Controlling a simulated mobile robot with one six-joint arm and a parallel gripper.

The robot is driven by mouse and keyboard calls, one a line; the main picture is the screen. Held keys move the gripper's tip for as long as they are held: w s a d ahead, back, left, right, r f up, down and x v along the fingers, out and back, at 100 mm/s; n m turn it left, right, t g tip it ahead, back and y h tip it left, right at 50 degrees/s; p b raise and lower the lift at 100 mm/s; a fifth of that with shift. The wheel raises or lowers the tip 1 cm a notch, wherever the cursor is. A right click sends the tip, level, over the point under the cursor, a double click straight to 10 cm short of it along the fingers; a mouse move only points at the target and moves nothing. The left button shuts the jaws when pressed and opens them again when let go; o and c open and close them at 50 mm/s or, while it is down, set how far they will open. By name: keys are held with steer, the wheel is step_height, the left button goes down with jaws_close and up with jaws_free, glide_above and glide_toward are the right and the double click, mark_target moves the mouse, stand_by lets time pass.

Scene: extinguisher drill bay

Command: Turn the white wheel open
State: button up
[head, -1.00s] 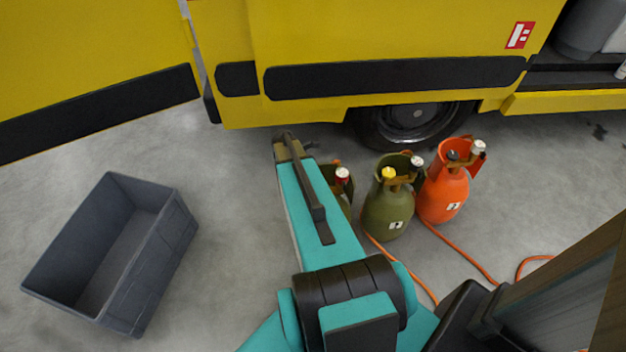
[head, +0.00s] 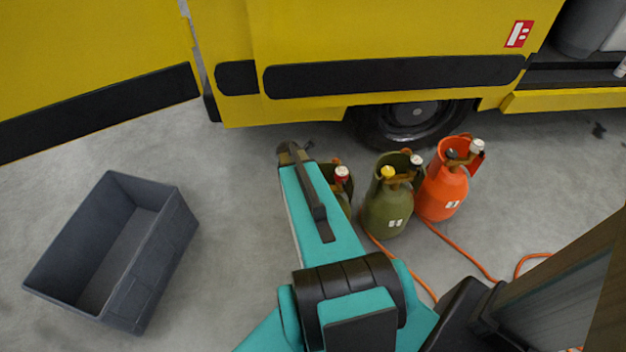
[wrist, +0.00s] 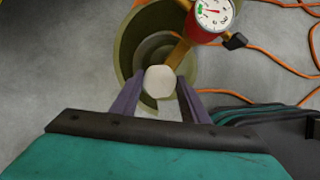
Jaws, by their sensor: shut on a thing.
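The white wheel (wrist: 160,83) sits on a brass valve at the top of an olive cylinder (wrist: 128,48) in the wrist view. My gripper (wrist: 161,78) has one finger on each side of the wheel and is shut on it. A red-rimmed gauge (wrist: 209,14) with a white face is on the same valve, just beyond the wheel. In the head view my arm hides the wheel and my fingers. There, only the right part of this olive cylinder (head: 344,198) and its red gauge (head: 342,174) show beside my arm.
Another olive cylinder (head: 388,208) with a yellow knob and an orange cylinder (head: 442,195) stand close on the right. Orange hoses (head: 462,252) lie on the floor. A yellow vehicle (head: 390,30) is behind. A grey crate (head: 150,262) stands left, with clear floor between.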

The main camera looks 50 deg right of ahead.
steer(key=shift+s, duration=0.15)
steer(key=o, duration=1.1)
steer(key=shift+b+v, duration=0.35)
steer(key=shift+v, duration=6.55)
steer(key=shift+d, duration=0.1)
